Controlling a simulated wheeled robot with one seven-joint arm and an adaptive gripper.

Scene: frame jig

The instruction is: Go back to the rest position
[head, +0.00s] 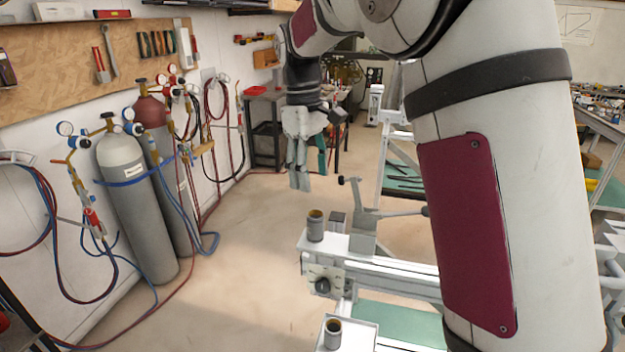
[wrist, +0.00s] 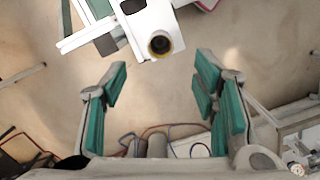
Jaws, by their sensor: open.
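My gripper (head: 308,180) hangs fingers-down from my arm in the middle of the head view, in the air left of the frame jig. In the wrist view my gripper (wrist: 158,102) has its two green-padded fingers spread wide, with only floor visible between them. It is open and empty. The white frame jig (head: 375,262) stands at the lower middle of the head view, with a short dark cylinder upright on its near corner. The jig's end (wrist: 130,30) also shows at the top of the wrist view. My arm hides much of the jig's right side.
Two gas cylinders (head: 138,205) with gauges and red and blue hoses stand against the left wall. A dark bench (head: 265,95) stands at the back, and a cluttered table (head: 600,125) at the right. Clear floor (head: 235,250) lies between the cylinders and the jig.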

